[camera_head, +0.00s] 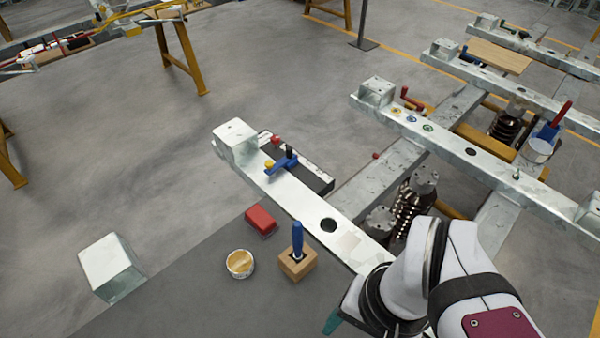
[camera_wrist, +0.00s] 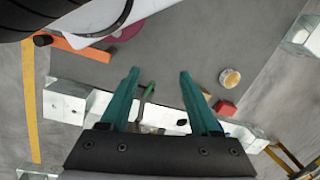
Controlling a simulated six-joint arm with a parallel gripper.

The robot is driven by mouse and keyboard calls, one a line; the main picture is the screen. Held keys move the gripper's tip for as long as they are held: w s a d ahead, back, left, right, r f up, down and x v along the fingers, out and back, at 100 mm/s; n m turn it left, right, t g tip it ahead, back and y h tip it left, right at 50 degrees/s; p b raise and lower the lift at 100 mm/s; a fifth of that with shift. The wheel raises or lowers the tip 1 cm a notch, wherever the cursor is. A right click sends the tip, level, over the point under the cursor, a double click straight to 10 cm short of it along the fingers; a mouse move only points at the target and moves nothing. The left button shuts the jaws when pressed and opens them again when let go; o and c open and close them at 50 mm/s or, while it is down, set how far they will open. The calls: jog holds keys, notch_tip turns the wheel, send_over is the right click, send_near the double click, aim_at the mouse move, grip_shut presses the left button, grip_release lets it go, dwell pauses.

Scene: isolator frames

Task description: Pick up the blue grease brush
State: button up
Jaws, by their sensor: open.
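The blue grease brush (camera_head: 298,238) stands upright, handle up, in a small wooden block (camera_head: 290,270) on the dark grey mat, in the head view. My gripper shows only as a teal fingertip (camera_head: 332,320) at the bottom of the head view, right of and nearer than the block. In the wrist view my gripper (camera_wrist: 158,75) is open, its two teal fingers apart with nothing held. A bit of the wooden block (camera_wrist: 206,95) shows beside the right finger there. I cannot make out the brush in the wrist view; the finger may hide it.
A tub of yellow grease (camera_head: 240,264) stands left of the block, with a red box (camera_head: 261,221) behind. A long metal beam (camera_head: 300,208) runs behind the block, carrying a blue tool (camera_head: 282,163). A metal box (camera_head: 110,268) stands left. The mat's front is clear.

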notch_tip(320, 180, up, 3)
jog(key=n+h, duration=0.2)
jog(key=n, duration=2.1)
send_over(298, 241)
jog(key=w, duration=0.1)
jog(key=shift+d, duration=0.25)
jog(key=shift+n, duration=0.3)
jog(key=f, duration=1.5)
jog(key=shift+a, duration=0.25)
jog(key=shift+f, duration=0.5)
grip_shut()
